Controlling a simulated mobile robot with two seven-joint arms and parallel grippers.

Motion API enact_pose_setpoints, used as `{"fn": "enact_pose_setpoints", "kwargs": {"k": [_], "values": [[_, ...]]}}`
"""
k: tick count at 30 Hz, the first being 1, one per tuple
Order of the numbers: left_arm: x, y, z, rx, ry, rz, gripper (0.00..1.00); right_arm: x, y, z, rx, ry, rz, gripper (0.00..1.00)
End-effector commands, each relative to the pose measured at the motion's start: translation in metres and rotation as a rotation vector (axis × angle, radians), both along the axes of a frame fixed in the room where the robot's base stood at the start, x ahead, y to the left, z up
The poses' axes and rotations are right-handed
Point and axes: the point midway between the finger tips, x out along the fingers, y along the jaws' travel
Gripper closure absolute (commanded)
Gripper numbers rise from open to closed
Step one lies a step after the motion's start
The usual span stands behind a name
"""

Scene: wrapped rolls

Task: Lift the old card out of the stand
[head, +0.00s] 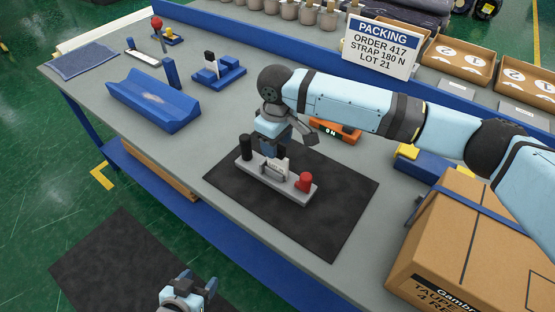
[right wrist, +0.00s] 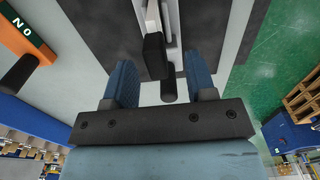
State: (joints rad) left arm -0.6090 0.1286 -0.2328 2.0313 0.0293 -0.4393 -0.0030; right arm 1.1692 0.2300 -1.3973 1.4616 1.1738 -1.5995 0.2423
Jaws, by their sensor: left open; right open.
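The stand (head: 301,190) is a light grey bar on a black mat, with a black post at its left end and a red knob at its right end. My left gripper (head: 188,290) is open and empty at the bottom, far from the stand.
A blue holder (head: 232,72) with a white card and black piece stands behind, near a blue V-shaped cradle (head: 155,105). A large carton (head: 455,245) fills the right front. The mat's front (head: 325,240) is clear.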

Motion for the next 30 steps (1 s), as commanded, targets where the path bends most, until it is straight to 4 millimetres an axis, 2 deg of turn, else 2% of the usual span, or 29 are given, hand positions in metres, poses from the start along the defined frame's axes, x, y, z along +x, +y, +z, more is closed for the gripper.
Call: {"fn": "enact_pose_setpoints", "kwargs": {"k": [3, 6, 15, 17, 22, 30], "values": [[0.0, -0.001, 0.0, -0.001, -0.001, 0.001, 0.37, 0.003, -0.002, -0.02, -0.002, 0.001, -0.002, 0.49], [0.0, -0.001, 0.0, -0.002, 0.0, 0.0, 0.37, 0.002, -0.002, -0.032, -0.002, 0.001, -0.002, 0.49], [-0.001, -0.001, -0.004, -0.001, 0.006, 0.0, 0.37, 0.002, -0.002, -0.037, -0.001, 0.001, -0.001, 0.49], [-0.001, -0.001, -0.004, 0.0, 0.007, 0.0, 0.37, 0.002, -0.002, -0.037, -0.001, 0.001, -0.001, 0.6], [-0.001, -0.001, -0.004, 0.0, 0.007, 0.0, 0.37, 0.002, -0.002, -0.037, 0.0, 0.0, -0.001, 0.99], [-0.001, -0.001, -0.003, -0.002, 0.005, -0.001, 0.37, 0.002, -0.002, -0.037, 0.0, 0.0, -0.001, 1.0]]}}
